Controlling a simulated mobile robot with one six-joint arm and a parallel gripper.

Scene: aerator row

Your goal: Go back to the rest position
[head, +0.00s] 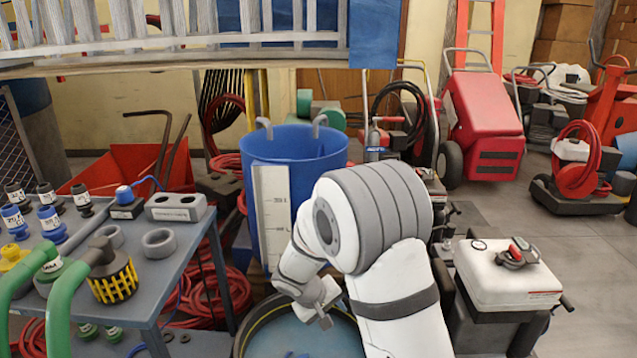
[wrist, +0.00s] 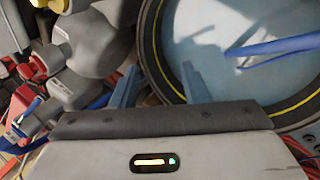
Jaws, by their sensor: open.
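My gripper (head: 322,306) hangs at the end of my white arm in the lower middle of the head view, over a round tub (head: 262,318) with a dark rim and pale blue inside. In the wrist view its two blue-grey fingers (wrist: 158,82) stand apart with nothing between them. The tub's rim, with a yellow line, also shows there (wrist: 153,40), just beyond the fingers. A blue hose (wrist: 275,48) lies across the tub's inside, apart from the fingers. My arm hides the tub's right part in the head view.
A grey table (head: 195,235) at left carries labelled fittings, grey rings (head: 159,242), a yellow-black strainer (head: 114,282) and green hoses (head: 67,310). A blue barrel (head: 285,150) stands behind the tub. A white case (head: 508,275) is at right; some floor beyond is clear.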

